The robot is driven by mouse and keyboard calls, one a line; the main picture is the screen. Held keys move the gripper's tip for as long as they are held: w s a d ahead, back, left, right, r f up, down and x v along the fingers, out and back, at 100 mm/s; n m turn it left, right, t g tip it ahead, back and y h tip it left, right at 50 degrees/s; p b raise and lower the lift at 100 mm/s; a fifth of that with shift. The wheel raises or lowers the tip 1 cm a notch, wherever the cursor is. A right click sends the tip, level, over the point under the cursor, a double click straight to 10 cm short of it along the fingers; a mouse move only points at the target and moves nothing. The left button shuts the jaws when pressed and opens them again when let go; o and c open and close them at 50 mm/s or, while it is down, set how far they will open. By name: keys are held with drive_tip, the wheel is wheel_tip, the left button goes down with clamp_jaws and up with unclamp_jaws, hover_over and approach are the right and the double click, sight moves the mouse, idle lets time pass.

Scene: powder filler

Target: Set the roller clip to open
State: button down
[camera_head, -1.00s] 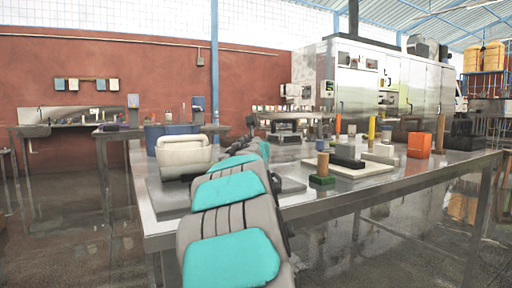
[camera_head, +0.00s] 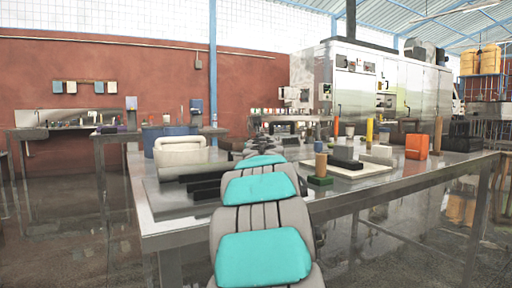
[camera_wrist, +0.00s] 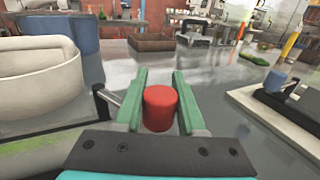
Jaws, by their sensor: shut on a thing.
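In the wrist view, my gripper (camera_wrist: 159,79) has its two green fingers on either side of a red cylindrical knob (camera_wrist: 160,108), closed on it. A thin metal rod (camera_wrist: 112,98) with a dark bracket shows just left of the left finger. Whether the rod joins the red knob is hidden by that finger. I cannot tell for certain which part is the roller clip or how it is set. In the head view, my arm hides the gripper and the knob.
A large cream vessel (camera_wrist: 38,75) stands close on the left in the wrist view; it also shows in the head view (camera_head: 181,151). Blocks and posts stand on a pale board (camera_head: 350,171) to the right. An orange box (camera_head: 416,146) is further right. Bare steel tabletop (camera_wrist: 205,70) lies ahead.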

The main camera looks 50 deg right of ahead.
drive_tip(key=shift+w+d+r+n+t+y, duration=0.15)
drive_tip(key=shift+d+n+t+y, duration=0.15)
drive_tip(key=shift+n+t+y, duration=0.15)
drive_tip(key=shift+w+d+n+t+y, duration=0.25)
drive_tip(key=shift+d+n+t+y, duration=0.15)
drive_tip(key=shift+y, duration=0.25)
drive_tip(key=shift+w+d+n+t+y, duration=0.25)
drive_tip(key=shift+d+n+t+y, duration=0.2)
drive_tip(key=shift+n+y, duration=0.3)
drive_tip(key=shift+w+d+n+t+y+p, duration=0.15)
drive_tip(key=shift+w+n+t+y+p, duration=0.2)
drive_tip(key=shift+y, duration=0.4)
drive_tip(key=shift+w+d+n+t+y+p, duration=0.2)
drive_tip(key=shift+w+n+y, duration=0.1)
drive_tip(key=shift+n+y, duration=0.4)
drive_tip(key=shift+w+d+n+t+y+p, duration=0.1)
drive_tip(key=shift+w+n+t+y+p, duration=0.2)
drive_tip(key=shift+y, duration=0.5)
drive_tip(key=shift+w, duration=0.1)
drive_tip(key=c, duration=0.5)
unclamp_jaws()
drive_tip(key=shift+b+v, duration=1)
drive_tip(key=shift+v, duration=2.9)
